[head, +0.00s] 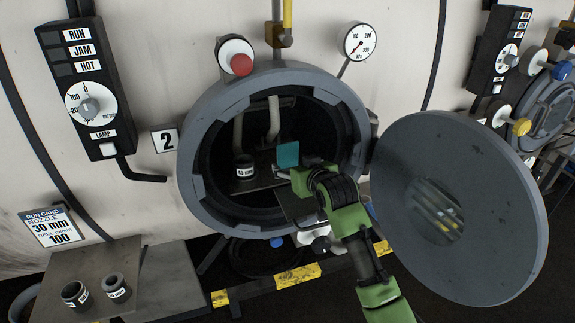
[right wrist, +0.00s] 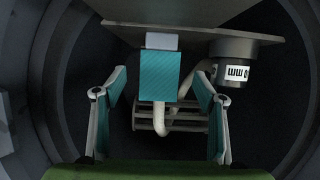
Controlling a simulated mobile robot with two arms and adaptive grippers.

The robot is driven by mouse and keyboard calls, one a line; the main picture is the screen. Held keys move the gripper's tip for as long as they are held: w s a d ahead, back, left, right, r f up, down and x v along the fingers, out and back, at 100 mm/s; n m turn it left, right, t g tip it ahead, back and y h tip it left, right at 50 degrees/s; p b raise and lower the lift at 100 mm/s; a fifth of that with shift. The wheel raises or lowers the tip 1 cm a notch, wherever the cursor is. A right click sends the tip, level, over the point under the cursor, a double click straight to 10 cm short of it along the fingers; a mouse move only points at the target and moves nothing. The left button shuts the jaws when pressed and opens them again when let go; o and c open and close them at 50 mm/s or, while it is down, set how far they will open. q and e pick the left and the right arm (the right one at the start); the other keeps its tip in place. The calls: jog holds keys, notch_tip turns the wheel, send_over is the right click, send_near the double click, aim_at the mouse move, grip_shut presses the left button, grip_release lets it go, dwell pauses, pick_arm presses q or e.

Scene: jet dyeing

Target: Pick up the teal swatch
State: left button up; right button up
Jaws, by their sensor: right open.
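The teal swatch (head: 288,155) stands upright inside the open round vessel, near the edge of a dark shelf. In the right wrist view, the swatch (right wrist: 160,75) hangs below a pale clip or block at the shelf edge, and the picture seems upside down. My right gripper (head: 296,174) reaches into the vessel mouth, close to the swatch. In the right wrist view, its fingers (right wrist: 161,80) are open, one on each side of the swatch, with gaps to both. Its finger pads are teal too. My left gripper is not in view.
A dark labelled nozzle (head: 244,167) stands on the shelf (head: 262,183), left of the swatch. The round door (head: 480,190) hangs open at right. Two nozzles (head: 75,294) (head: 117,289) stand on a side table (head: 150,265).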

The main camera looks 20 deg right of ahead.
aim_at(288, 161)
jog(key=shift+w, duration=0.2)
jog(key=shift+w+p, duration=0.35)
jog(key=shift+p, duration=0.15)
jog(key=p+x, duration=0.1)
jog(key=x, duration=0.2)
jog(key=shift+w+f, duration=0.25)
jog(key=shift+w, duration=0.1)
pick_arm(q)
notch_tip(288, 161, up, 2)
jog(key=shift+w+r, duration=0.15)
pick_arm(e)
jog(key=shift+c, duration=0.5)
jog(key=c, duration=1)
